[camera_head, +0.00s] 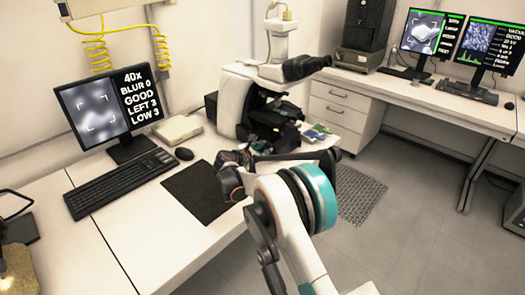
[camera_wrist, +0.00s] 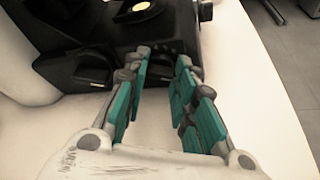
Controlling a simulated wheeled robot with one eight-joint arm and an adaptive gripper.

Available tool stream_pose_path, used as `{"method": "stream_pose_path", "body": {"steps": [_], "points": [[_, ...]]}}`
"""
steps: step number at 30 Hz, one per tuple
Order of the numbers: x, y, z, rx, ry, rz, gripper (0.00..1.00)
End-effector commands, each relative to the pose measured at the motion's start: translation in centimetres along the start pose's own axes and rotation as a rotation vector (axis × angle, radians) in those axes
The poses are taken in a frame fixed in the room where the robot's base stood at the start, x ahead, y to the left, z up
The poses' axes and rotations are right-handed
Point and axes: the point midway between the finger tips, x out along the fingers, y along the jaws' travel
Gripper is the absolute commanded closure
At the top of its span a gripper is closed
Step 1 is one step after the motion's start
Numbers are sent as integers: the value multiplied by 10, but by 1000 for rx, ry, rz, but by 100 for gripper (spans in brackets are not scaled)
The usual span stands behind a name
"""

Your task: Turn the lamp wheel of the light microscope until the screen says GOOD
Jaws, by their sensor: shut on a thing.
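The light microscope (camera_head: 236,88) stands on the white bench in the head view, white with dark eyepieces and stage. Its black base fills the top of the wrist view, with a lit round lamp opening (camera_wrist: 139,8). My gripper (camera_wrist: 163,57) reaches the front of that base, its teal-padded fingers on either side of a dark part that I take for the lamp wheel (camera_wrist: 160,47). The fingers are shut on it and partly hide it. The screen (camera_head: 97,107) reads 40X, BLUR 0, GOOD, LEFT 3, LOW 3, beside a blurry grey picture.
A black knob (camera_wrist: 94,72) sits on the base left of my fingers. A keyboard (camera_head: 120,182), a mouse (camera_head: 184,153) and a dark mat (camera_head: 200,192) lie on the bench. Blue and green cards (camera_head: 318,131) lie right of the microscope. The bench edge is close on the right.

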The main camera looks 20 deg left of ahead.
Motion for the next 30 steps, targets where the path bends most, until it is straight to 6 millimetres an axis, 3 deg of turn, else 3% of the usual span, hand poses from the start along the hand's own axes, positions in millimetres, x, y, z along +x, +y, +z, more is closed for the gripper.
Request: {"method": "stream_pose_path", "body": {"steps": [12,25,26,27,28,30], "points": [[1,-5,0,331,-1,137,99],[1,-5,-1,385,0,158,99],[1,-5,-1,384,0,158,73],[1,-5,-1,384,0,158,64],[1,-5,-1,384,0,158,57],[1,-5,-1,384,0,158,55]]}}
